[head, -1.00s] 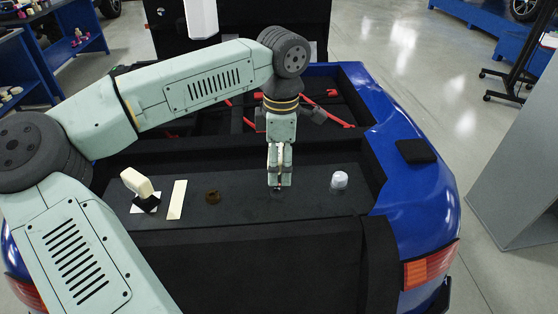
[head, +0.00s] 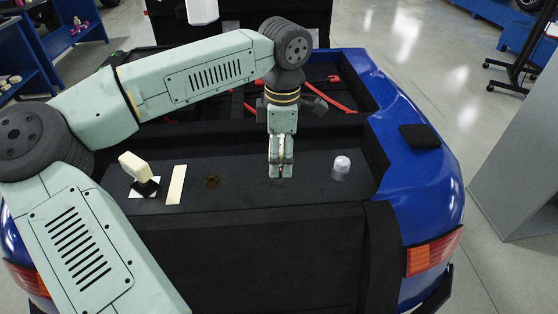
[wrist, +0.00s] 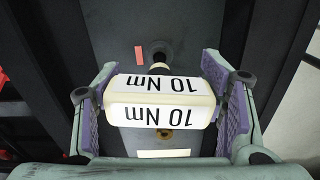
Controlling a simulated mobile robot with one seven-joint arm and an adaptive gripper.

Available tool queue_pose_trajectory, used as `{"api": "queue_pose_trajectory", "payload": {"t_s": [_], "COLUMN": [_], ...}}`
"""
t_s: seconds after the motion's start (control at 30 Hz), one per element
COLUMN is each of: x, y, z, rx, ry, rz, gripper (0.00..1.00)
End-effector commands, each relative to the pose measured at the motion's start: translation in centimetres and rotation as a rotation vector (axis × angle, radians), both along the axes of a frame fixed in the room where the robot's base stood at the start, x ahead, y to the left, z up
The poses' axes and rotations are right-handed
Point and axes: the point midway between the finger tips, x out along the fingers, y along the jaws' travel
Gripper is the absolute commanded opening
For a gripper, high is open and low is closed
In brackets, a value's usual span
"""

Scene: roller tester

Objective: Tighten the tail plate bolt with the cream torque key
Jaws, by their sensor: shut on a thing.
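My gripper (head: 281,172) is shut on a pale cream key (wrist: 160,103), whose two visible faces read "10 Nm" in the wrist view. Its short shaft points at a dark round fitting (wrist: 162,50) in the dark deck (head: 240,205). I cannot tell whether the tip is seated in it, and the bolt head itself is hidden. A small red mark (wrist: 139,53) lies beside the fitting. In the head view the gripper fingers hide most of the key, close above the deck.
To the left on the deck are a brown ring (head: 212,182), a cream strip (head: 176,185) and a cream block-like piece (head: 135,167) on a black base. Blue bodywork (head: 420,185) borders the deck.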

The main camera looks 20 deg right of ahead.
Motion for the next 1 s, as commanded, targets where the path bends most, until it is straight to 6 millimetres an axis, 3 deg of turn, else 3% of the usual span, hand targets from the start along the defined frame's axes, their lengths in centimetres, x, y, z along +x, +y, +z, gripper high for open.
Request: {"api": "queue_pose_trajectory", "payload": {"t_s": [0.43,0.73,1.0], "x": [0.00,-0.21,-0.22], "y": [-0.01,0.14,0.17], "z": [-0.10,-0.12,-0.16], "rx": [-0.001,-0.001,0.000], "ry": [0.000,0.001,0.001], "rz": [-0.018,-0.383,-0.439], "gripper": [0.03,0.03,0.03]}}
